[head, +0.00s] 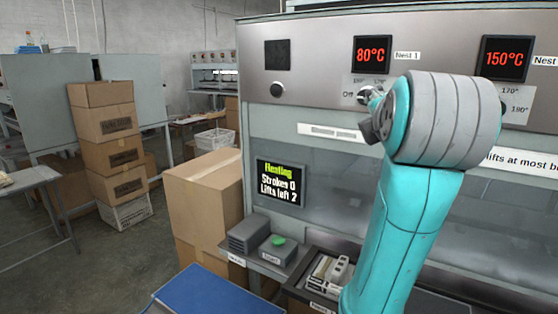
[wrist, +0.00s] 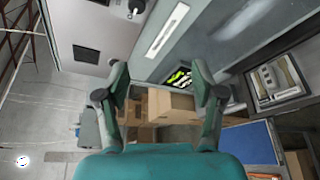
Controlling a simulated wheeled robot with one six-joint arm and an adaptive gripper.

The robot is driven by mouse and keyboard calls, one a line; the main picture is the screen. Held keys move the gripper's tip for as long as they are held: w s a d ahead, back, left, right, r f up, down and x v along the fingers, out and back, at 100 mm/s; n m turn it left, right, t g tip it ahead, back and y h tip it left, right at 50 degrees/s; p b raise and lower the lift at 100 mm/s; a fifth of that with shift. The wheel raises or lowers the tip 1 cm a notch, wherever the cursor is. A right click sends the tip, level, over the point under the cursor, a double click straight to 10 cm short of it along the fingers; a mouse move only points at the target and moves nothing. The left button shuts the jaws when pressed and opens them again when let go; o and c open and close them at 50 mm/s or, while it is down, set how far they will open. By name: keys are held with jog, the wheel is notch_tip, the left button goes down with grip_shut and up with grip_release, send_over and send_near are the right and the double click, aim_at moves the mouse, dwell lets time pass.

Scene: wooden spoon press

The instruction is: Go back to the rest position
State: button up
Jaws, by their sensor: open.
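My gripper (wrist: 158,70) is open in the wrist view, with nothing between its two fingers. In the head view my teal arm stands in front of the press panel (head: 330,75) and hides most of the gripper. The Nest 1 display (head: 372,55) reads 80°C and the second nest display (head: 505,58) reads 150°C. A knob (head: 367,96) shows just left of my wrist; a knob (wrist: 136,6) also shows at the top of the wrist view. The status screen (head: 280,183) reads Heating, Strokes 0, Lifts left 2.
A green button (head: 278,240) sits on a grey box at the press's front ledge. A dark tray (head: 295,290) holding pale parts lies beside my arm. A large carton (head: 205,195) and stacked boxes (head: 108,150) stand left. The grey floor (head: 80,270) at lower left has open room.

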notch_tip(320, 180, down, 24)
jog(key=w+m, duration=0.2)
jog(key=m, duration=0.2)
jog(key=s+f+m+y, duration=0.15)
jog(key=s+f, duration=0.35)
jog(key=f, duration=0.5)
jog(key=s+f+m+y, duration=0.1)
jog(key=s+f+m, duration=0.3)
jog(key=f, duration=0.7)
jog(key=s+f+m, duration=0.1)
jog(key=s+f, duration=0.2)
jog(key=s, duration=0.4)
jog(key=s+d+f+m, duration=0.1)
jog(key=s+f+m, duration=0.1)
jog(key=s+f, duration=0.3)
jog(key=s+f+m, duration=0.1)
jog(key=s+f, duration=0.1)
jog(key=s, duration=0.6)
jog(key=s+r+m, duration=0.1)
jog(key=s+m, duration=0.6)
jog(key=s, duration=1.3)
jog(key=shift+d+r+g, duration=0.2)
jog(key=shift+r+g, duration=0.2)
